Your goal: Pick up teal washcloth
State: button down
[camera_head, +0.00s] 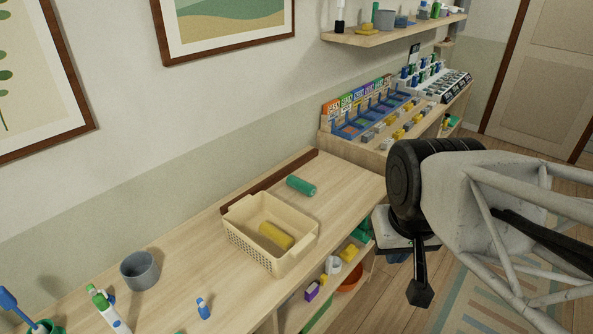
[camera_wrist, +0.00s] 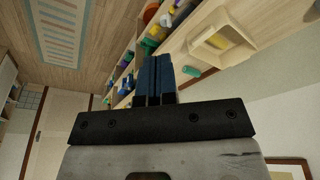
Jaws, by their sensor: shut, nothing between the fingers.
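The teal washcloth (camera_head: 301,186) is a small rolled cylinder lying on the wooden counter, just behind and right of the cream basket. It also shows in the wrist view (camera_wrist: 191,71), beyond and to the right of my fingers. My gripper (camera_wrist: 154,60) is shut and empty, its two dark blue fingers side by side. In the head view my arm's end (camera_head: 419,290) hangs in the air right of the counter, apart from the washcloth; its fingertips are hard to make out there.
The cream basket (camera_head: 285,255) holds a yellow roll (camera_head: 276,235). Shelves below hold several items. A dark strip (camera_head: 270,183) runs behind.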

jog(key=shift+c, duration=1.9)
grip_release()
jog(key=m+t+y, duration=0.4)
jog(key=m+y, duration=0.7)
jog(key=m, duration=0.9)
send_over(313, 189)
jog(key=s+a, duration=0.1)
jog(key=s, duration=1.1)
notch_tip(313, 189, down, 21)
jog(key=w+d+f+m+t, duration=0.1)
jog(key=w+f+m, duration=0.1)
jog(key=w+f, duration=0.1)
jog(key=w+d+f+m+t, duration=0.1)
jog(key=w+f+m, duration=0.1)
jog(key=f, duration=0.4)
jog(key=w+d+f+m+t+h, duration=0.1)
jog(key=w+d+f+m, duration=0.1)
jog(key=w+f, duration=0.2)
jog(key=shift+w+d+f+m, duration=0.1)
jog(key=shift+w+f+m, duration=0.05)
jog(key=shift+m, duration=0.25)
